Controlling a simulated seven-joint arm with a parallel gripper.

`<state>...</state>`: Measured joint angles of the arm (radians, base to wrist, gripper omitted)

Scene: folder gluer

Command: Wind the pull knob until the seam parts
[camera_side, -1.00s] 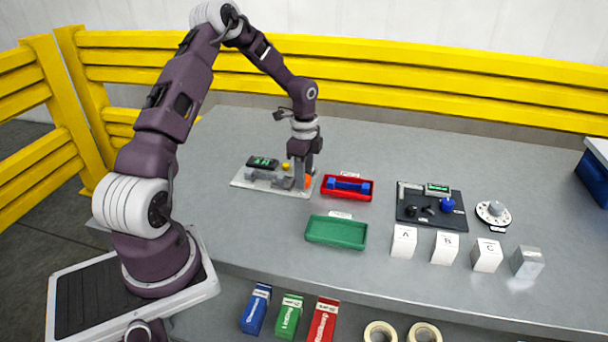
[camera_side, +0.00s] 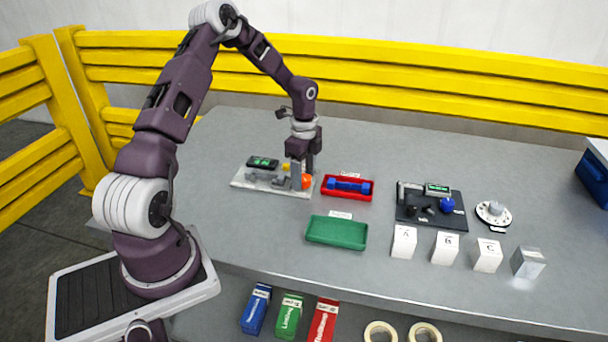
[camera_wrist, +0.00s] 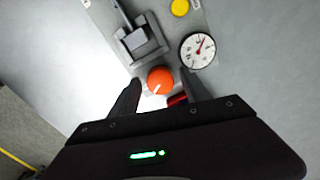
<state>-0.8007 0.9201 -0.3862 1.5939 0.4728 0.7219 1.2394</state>
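The orange knob (camera_wrist: 160,80) with a pale pointer mark sits at the edge of a grey fixture plate (camera_wrist: 100,12). In the side view the knob (camera_side: 306,181) shows at the plate's right end, partly behind a finger. My gripper (camera_wrist: 160,86) is open, with one finger on each side of the knob and a visible gap on both sides. In the side view my gripper (camera_side: 302,180) points down at the knob. A grey clamp block (camera_wrist: 140,42) and a round white dial with a red needle (camera_wrist: 197,50) are beside the knob. No seam can be made out.
A yellow button (camera_wrist: 180,7) is on the plate, and a dark box with a green display (camera_side: 263,162) stands behind it. A red tray (camera_side: 347,196) with a blue part is close on the right. A green tray (camera_side: 336,232) is nearer the front.

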